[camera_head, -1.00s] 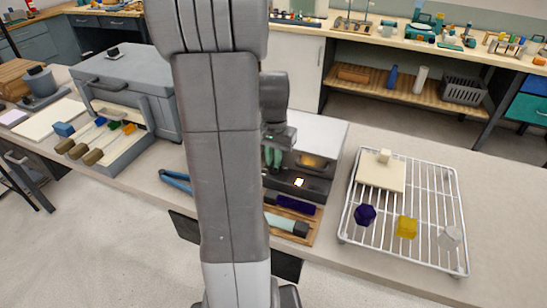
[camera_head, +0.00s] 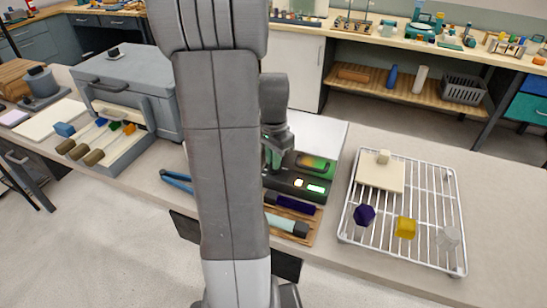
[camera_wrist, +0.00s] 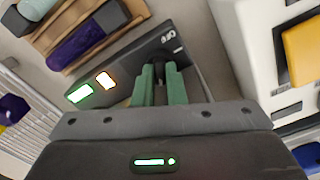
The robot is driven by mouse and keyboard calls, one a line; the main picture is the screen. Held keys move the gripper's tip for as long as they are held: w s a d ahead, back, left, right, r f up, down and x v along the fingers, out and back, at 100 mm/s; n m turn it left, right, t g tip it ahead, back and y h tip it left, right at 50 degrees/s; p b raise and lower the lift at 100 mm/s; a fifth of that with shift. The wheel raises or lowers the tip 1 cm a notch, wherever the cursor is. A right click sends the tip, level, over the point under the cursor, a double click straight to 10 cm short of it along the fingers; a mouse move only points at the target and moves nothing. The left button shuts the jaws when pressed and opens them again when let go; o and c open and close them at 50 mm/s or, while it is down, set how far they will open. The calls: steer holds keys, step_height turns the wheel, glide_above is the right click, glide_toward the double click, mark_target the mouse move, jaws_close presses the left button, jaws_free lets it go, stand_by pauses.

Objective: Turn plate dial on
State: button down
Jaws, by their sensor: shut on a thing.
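The plate unit's dark front panel (camera_wrist: 130,66) carries an OFF mark, a lit orange lamp (camera_wrist: 105,80) and a lit green lamp (camera_wrist: 80,93) in the wrist view. My gripper (camera_wrist: 161,70) has its green fingers shut on the small dark dial (camera_wrist: 160,68) near the OFF mark. The fingers hide most of the dial, so its pointer angle cannot be read. In the head view my gripper (camera_head: 273,158) is at the left of the panel (camera_head: 284,180), partly behind my arm. The green lamp (camera_head: 316,188) is lit and a green glow (camera_head: 314,163) shows above the panel.
A wooden tray (camera_head: 314,236) with dark and pale rods lies before the unit. A wire rack (camera_head: 440,200) with a cream block (camera_head: 380,173), purple, yellow and clear pieces stands right. A grey box (camera_head: 125,80) and handled tools are left. Bare bench lies around the rack.

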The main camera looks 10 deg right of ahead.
steer(key=shift+m, duration=0.5)
steer(key=c, duration=1.5)
jaws_free()
steer(key=n+b, duration=0.1)
steer(key=n, duration=0.5)
step_height(320, 180, up, 14)
steer(key=shift+f+p, duration=0.1)
steer(key=shift+p, duration=0.35)
